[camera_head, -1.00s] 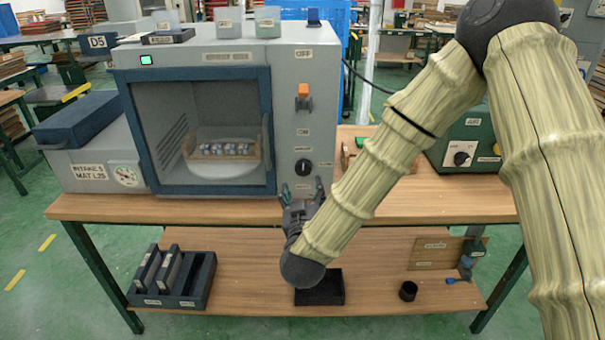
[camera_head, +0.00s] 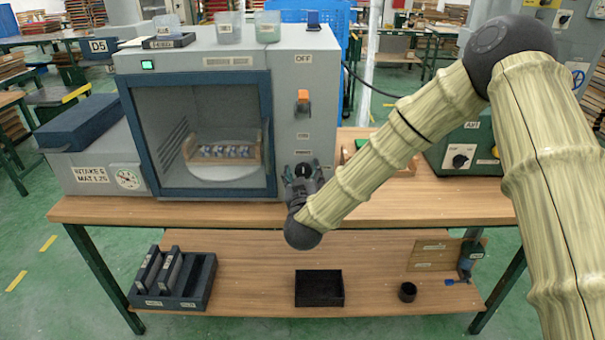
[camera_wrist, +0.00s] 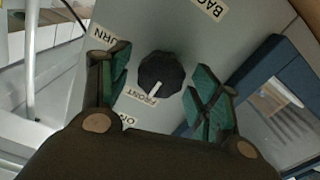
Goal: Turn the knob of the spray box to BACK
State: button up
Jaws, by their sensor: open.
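The spray box (camera_head: 225,62) is a grey cabinet with a blue-framed window, on the left of the bench. Its round black knob (camera_wrist: 160,74) sits on the front panel, with a white pointer mark toward the FRONT label (camera_wrist: 138,98). Other labels read TURN (camera_wrist: 106,38), partly hidden, and BACK (camera_wrist: 209,8), cut by the picture edge. My gripper (camera_head: 303,172) is in front of the knob, its fingers covering part of it in the head view. In the wrist view my gripper (camera_wrist: 165,92) is open, green pads either side of the knob, with gaps between.
An orange switch (camera_head: 302,97) sits above the knob under an OFF label. Inside the window is a wooden tray (camera_head: 190,160) with several small items. A green box with a dial (camera_head: 475,150) stands right on the bench. Shelf below holds a black bin (camera_head: 319,300).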

jog(key=c, duration=1)
jog(key=shift+c, duration=0.2)
